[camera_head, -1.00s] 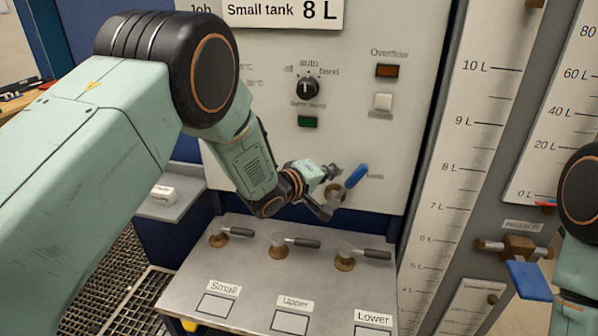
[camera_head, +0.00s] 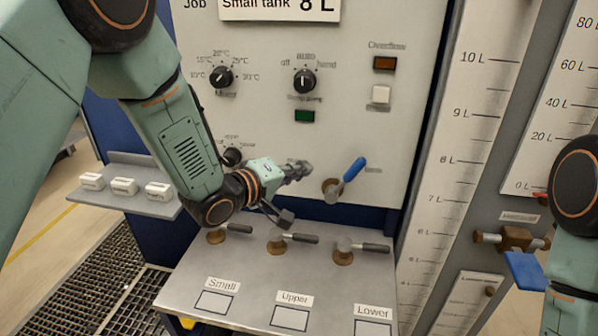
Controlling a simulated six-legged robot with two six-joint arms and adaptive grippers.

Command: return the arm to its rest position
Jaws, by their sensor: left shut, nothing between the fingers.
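My left arm comes in from the left, in front of the panel. My left gripper (camera_head: 291,194) is shut and empty, in front of the lower part of the white panel (camera_head: 345,120). It is to the left of the blue-handled valve lever (camera_head: 348,180) and apart from it. The blue lever points up and to the right. My right arm shows only in part at the right edge, and its gripper is out of view.
Below the gripper is a grey bench (camera_head: 255,280) with three valve handles, labelled Small, Upper and Lower. A shelf (camera_head: 125,197) with three white labelled blocks stands at left. A tall level scale (camera_head: 465,130) and a blue-handled brass valve (camera_head: 520,268) are at right.

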